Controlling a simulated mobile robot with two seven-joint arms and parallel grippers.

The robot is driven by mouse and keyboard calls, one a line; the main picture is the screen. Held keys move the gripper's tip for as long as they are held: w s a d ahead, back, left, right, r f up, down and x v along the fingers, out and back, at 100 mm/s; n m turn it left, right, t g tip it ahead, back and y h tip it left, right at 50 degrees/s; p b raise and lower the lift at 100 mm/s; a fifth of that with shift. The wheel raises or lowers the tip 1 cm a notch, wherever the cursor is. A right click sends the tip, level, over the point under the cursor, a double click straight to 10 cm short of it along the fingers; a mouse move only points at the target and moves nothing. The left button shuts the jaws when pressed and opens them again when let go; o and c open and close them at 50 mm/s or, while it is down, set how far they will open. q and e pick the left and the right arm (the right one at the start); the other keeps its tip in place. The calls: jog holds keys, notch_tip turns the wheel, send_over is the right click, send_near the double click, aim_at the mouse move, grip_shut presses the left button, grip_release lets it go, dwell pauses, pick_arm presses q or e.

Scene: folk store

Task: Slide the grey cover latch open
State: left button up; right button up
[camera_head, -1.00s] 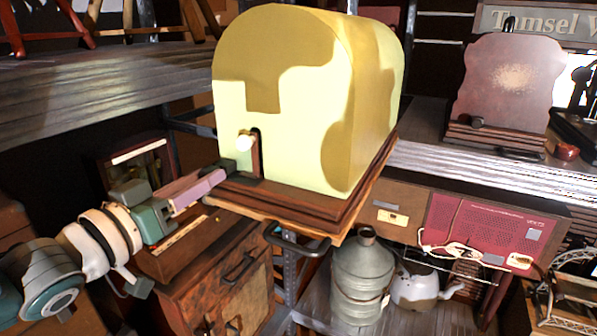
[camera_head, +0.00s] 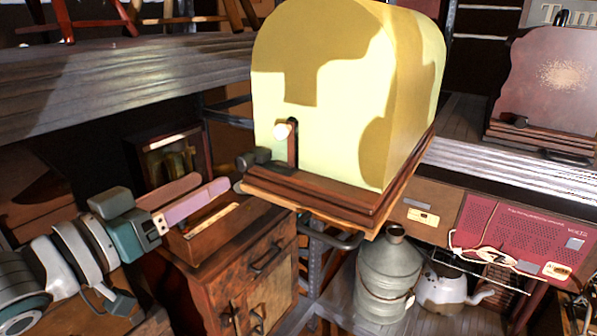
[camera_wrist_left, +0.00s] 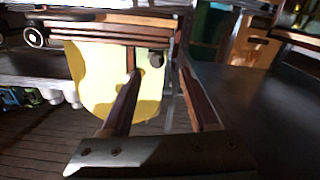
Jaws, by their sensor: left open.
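A grey latch (camera_head: 253,160) sits at the base's left front corner. My left gripper (camera_head: 214,182) is open and empty, just left of the latch and slightly apart from it. In the left wrist view, which is upside down, the yellow cover (camera_wrist_left: 92,80) hangs below its base. A dark round piece, probably the latch (camera_wrist_left: 156,59), shows between the fingertips. My right gripper is not in view.
A wooden cabinet (camera_head: 235,265) stands below my left gripper. A wooden shelf (camera_head: 110,85) runs behind at the left. A metal can (camera_head: 390,275), a kettle (camera_head: 442,290) and a red radio (camera_head: 515,238) are at the lower right.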

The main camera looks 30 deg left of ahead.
pick_arm(q)
jog(key=shift+s+a, duration=0.1)
jog(key=shift+s, duration=1.45)
jog(key=s+d+f+g+y, duration=0.2)
jog(key=s+d+f+g, duration=0.3)
jog(key=d+f+g, duration=0.25)
jog(key=s+d+m+g+h, duration=0.1)
jog(key=s+d+m+g, duration=0.15)
jog(key=s, duration=0.25)
jog(key=s+d+m+g, duration=0.1)
jog(key=s+d+g, duration=0.2)
jog(key=s+g, duration=0.15)
jog(key=w+r+p+v, duration=0.1)
jog(key=w+p+v, duration=0.2)
jog(key=p+v, duration=1.1)
jog(key=w+r+p+v, duration=0.1)
jog(key=w+p+v, duration=0.2)
jog(key=p+v, duration=1.1)
jog(key=shift+w+d+r+p, duration=0.25)
jog(key=shift+r+p, duration=0.2)
jog(key=shift+p, duration=0.3)
